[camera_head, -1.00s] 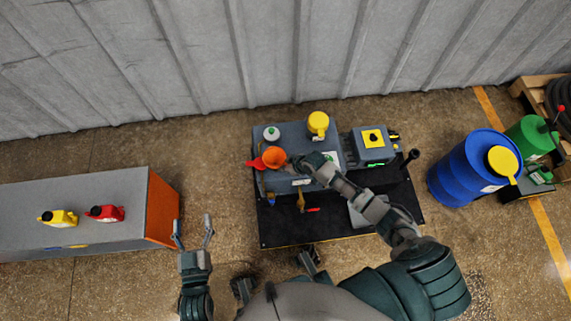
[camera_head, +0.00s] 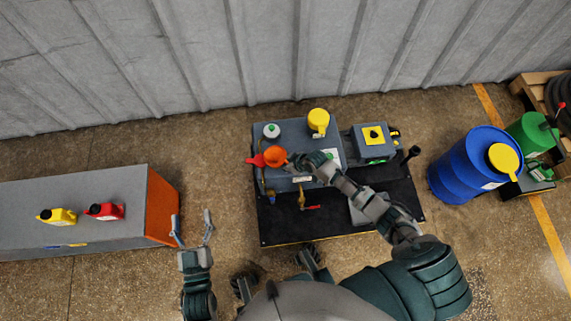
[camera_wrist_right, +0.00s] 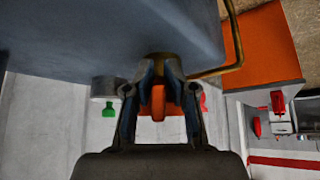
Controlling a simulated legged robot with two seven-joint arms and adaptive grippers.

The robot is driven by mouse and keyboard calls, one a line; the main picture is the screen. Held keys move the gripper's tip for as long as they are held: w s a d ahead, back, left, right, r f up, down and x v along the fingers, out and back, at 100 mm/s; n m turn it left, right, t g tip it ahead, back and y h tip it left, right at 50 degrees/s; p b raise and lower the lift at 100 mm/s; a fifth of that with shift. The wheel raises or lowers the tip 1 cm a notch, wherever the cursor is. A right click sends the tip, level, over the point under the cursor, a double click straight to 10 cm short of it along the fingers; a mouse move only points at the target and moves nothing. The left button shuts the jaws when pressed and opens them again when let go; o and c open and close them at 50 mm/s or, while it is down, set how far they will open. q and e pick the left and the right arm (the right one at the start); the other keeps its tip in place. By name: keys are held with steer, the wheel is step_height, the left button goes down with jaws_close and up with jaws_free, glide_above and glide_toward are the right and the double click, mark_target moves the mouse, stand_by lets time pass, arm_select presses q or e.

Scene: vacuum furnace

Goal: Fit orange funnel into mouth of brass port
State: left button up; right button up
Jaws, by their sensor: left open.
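The orange funnel (camera_head: 275,156) is at the left side of the grey machine's top in the head view. My right gripper (camera_head: 292,160) is at its right side. In the right wrist view, the fingers of my right gripper (camera_wrist_right: 163,80) close in on an orange part of the funnel (camera_wrist_right: 158,101). A brass piece (camera_wrist_right: 163,57), which looks like the port, shows just beyond the fingertips; the funnel hides the port's mouth in the head view. I cannot tell whether the funnel is seated. My left gripper (camera_head: 191,230) is open and empty, over the floor left of the machine.
A brass pipe (camera_wrist_right: 234,40) runs close by on the right. A blue drum (camera_head: 463,170) stands right.

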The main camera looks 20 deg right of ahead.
steer(key=shift+d+f, duration=0.1)
steer(key=shift+f, duration=0.3)
steer(key=v, duration=1.1)
steer(key=shift+s+d+r, duration=0.2)
steer(key=shift+r, duration=0.15)
